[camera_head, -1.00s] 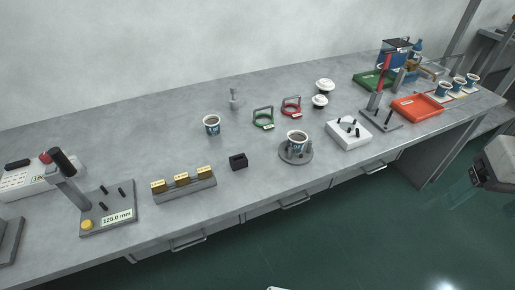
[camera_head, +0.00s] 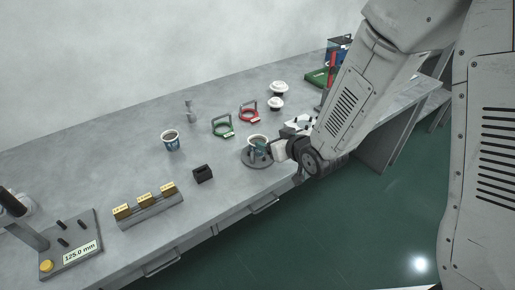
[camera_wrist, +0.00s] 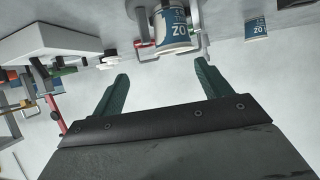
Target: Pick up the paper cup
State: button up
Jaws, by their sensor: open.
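White lids (camera_head: 278,89) are further back. My arm hides the bench's right part. The bench around the second cup is clear.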

aim_at(254, 138)
jog(key=shift+s+a+f+y, duration=0.15)
jog(key=shift+a+f+y, duration=0.25)
jog(key=shift+a+f, duration=0.45)
jog(key=shift+w+a, duration=0.2)
jog(key=shift+a, duration=0.1)
jog(key=shift+t, duration=0.3)
jog(key=x, duration=0.7)
jog(key=shift+a, duration=0.2)
jog(key=c, duration=1)
